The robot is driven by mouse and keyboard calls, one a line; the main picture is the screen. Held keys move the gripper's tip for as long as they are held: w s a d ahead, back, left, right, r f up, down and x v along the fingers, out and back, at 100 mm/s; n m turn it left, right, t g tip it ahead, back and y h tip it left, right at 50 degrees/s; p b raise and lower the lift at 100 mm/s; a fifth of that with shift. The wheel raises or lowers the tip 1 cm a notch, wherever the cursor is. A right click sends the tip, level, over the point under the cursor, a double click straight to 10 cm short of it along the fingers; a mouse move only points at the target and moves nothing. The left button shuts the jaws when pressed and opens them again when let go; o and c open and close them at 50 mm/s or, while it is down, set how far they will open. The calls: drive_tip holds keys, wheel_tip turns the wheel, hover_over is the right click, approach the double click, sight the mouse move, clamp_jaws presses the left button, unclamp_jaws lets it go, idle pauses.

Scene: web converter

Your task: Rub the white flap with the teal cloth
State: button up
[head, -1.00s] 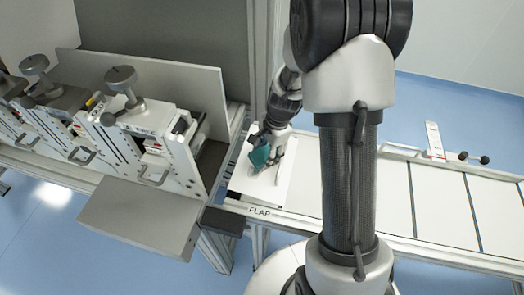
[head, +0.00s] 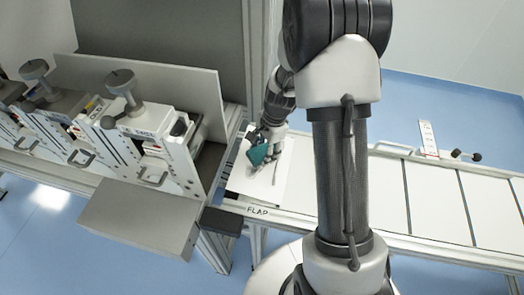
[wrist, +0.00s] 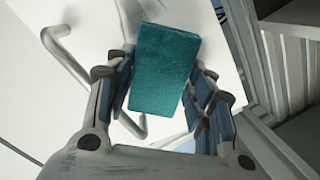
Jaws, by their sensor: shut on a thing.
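The teal cloth (head: 258,154) is a folded rectangular pad held in my gripper (head: 266,147). In the wrist view the cloth (wrist: 165,68) sits between the two fingers of my gripper (wrist: 163,85), which are shut on it. The white flap (head: 268,190) is a flat panel marked FLAP at its front edge, with a thin bar handle on it. In the wrist view the flap (wrist: 60,100) shows as a pale surface beyond the fingers, with grey bent handles.
To the right runs a white segmented table (head: 430,200) with a small labelled strip (head: 428,138).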

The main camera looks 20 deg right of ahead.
drive_tip(key=shift+w+d+r+p, duration=0.1)
drive_tip(key=shift+w+d+p, duration=0.1)
drive_tip(key=shift+w, duration=0.25)
drive_tip(key=shift+w+d+r+p, duration=0.1)
drive_tip(key=shift+w+d+p, duration=0.1)
drive_tip(key=shift+w, duration=0.2)
drive_tip(key=shift+w+a+r+p, duration=0.1)
drive_tip(key=shift+w+a+p, duration=0.25)
drive_tip(key=shift+a, duration=0.45)
drive_tip(key=shift+w+a+p, duration=0.25)
drive_tip(key=shift+w+a, duration=0.1)
drive_tip(key=shift+a, duration=0.25)
drive_tip(key=shift+w+a+p, duration=0.2)
drive_tip(key=shift+w+a, duration=0.15)
drive_tip(key=shift+a, duration=0.2)
drive_tip(key=shift+r, duration=0.1)
drive_tip(key=shift+r+p, duration=0.6)
drive_tip(key=shift+r, duration=0.05)
drive_tip(key=shift+s+d+r+p, duration=0.1)
drive_tip(key=shift+d+r+p, duration=0.05)
drive_tip(key=shift+r+p, duration=0.5)
drive_tip(key=shift+s+d+r+p, duration=0.1)
drive_tip(key=shift+r+p, duration=0.4)
drive_tip(key=shift+r, duration=0.4)
drive_tip(key=shift+s+d+r+p, duration=0.1)
drive_tip(key=shift+d+r+p, duration=0.05)
drive_tip(key=shift+r+p, duration=0.5)
drive_tip(key=shift+r, duration=0.1)
